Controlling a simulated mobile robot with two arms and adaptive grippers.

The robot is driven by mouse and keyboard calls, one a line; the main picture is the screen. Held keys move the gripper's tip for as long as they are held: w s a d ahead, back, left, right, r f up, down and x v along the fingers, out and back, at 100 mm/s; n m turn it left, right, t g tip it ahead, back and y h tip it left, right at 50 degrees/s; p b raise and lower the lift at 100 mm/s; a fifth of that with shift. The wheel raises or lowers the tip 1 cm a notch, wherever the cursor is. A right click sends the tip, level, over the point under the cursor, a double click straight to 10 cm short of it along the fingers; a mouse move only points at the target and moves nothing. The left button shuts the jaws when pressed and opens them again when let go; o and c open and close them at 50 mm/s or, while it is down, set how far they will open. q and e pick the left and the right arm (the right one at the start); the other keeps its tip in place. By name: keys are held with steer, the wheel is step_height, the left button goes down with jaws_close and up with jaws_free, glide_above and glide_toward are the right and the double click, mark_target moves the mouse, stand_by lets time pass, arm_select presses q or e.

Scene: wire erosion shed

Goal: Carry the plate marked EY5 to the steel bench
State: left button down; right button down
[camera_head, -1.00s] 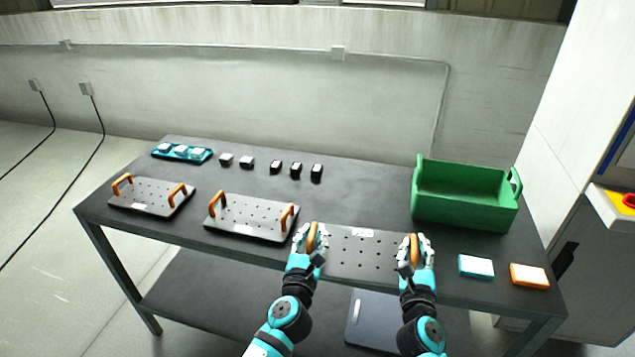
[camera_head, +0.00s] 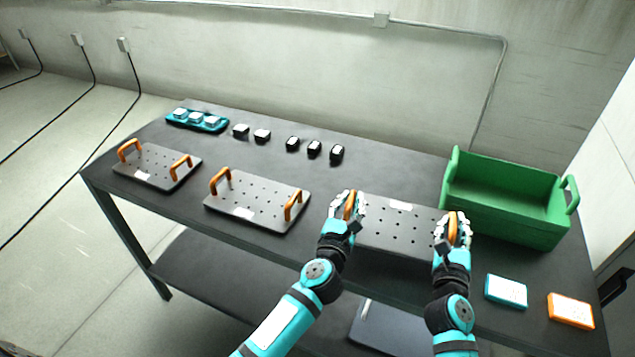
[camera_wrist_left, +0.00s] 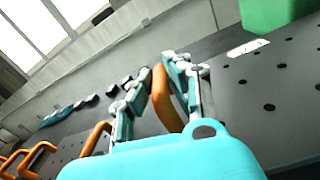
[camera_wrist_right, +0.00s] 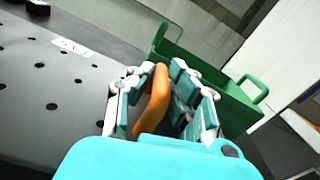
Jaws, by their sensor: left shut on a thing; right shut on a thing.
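A grey perforated plate (camera_head: 398,225) with two orange handles is held between my two hands over the front of the dark table. Its white label (camera_head: 400,205) is too small to read surely; it also shows in the right wrist view (camera_wrist_right: 72,47). My left gripper (camera_head: 348,207) is shut on the plate's left handle (camera_wrist_left: 163,98). My right gripper (camera_head: 453,229) is shut on its right handle (camera_wrist_right: 157,95). The plate appears slightly raised off the table. The fingers partly hide both handles. I cannot identify a separate steel bench.
Two similar plates with orange handles, a middle one (camera_head: 262,198) and a left one (camera_head: 153,168), lie on the dark table (camera_head: 385,172). A green crate (camera_head: 505,210), teal box (camera_head: 506,291) and orange box (camera_head: 570,310) are at right. Several small blocks (camera_head: 292,143) and a teal tray (camera_head: 220,127) stand behind.

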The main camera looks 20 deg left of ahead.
arm_select(q)
steer(key=shift+w, duration=0.1)
arm_select(e)
steer(key=shift+w, duration=0.1)
